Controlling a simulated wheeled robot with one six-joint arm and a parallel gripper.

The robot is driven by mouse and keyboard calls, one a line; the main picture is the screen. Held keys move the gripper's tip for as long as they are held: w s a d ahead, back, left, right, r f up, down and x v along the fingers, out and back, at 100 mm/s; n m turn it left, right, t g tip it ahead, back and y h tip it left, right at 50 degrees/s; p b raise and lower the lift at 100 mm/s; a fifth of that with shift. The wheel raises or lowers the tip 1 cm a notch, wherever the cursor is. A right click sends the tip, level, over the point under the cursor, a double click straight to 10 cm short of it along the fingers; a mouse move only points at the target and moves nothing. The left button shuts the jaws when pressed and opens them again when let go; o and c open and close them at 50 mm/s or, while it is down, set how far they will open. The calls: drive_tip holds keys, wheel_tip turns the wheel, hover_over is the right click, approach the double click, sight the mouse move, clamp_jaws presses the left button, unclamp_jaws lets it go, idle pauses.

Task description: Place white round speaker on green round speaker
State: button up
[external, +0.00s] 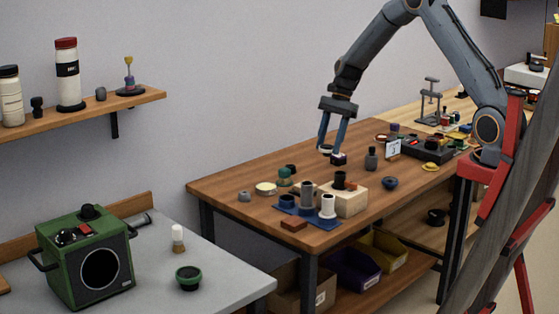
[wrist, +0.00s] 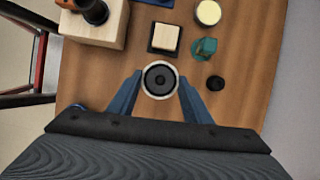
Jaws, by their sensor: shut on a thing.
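The white round speaker (wrist: 160,79), with a white rim and dark cone, sits between the fingertips of my gripper (wrist: 160,84) in the wrist view. In the external view my gripper (external: 331,151) points down and holds the speaker (external: 326,149) above the wooden table; the speaker is small and partly hidden there. My gripper is shut on it. The green round speaker (external: 188,278), with a green rim and dark top, sits on the grey bench at the front left, far from my gripper. It is not in the wrist view.
A green boxy speaker (external: 85,257) and a white-topped brush (external: 178,238) stand near the green round speaker. The wooden table (external: 225,189) holds a pale wood block (external: 352,204), a blue mat (external: 291,211) and several small parts. A shelf (external: 145,96) is above the bench.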

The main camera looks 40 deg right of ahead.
drive_tip(key=w+a+b, duration=0.1)
drive_tip(key=w+a, duration=0.1)
drive_tip(key=a, duration=0.7)
drive_tip(key=w+a+b, duration=0.1)
drive_tip(key=w+a, duration=0.2)
drive_tip(key=a, duration=0.6)
drive_tip(key=m+b, duration=0.2)
drive_tip(key=b, duration=0.1)
hover_over(185, 274)
drive_tip(key=d, duration=0.2)
drive_tip(key=shift+t, duration=0.4)
wheel_tip(185, 274, down, 9)
drive_tip(key=shift+s+a+f+p, duration=0.1)
drive_tip(key=shift+p, duration=0.8)
drive_tip(key=o, duration=1.1)
drive_tip(key=shift+f, duration=0.1)
drive_tip(key=shift+o, duration=0.3)
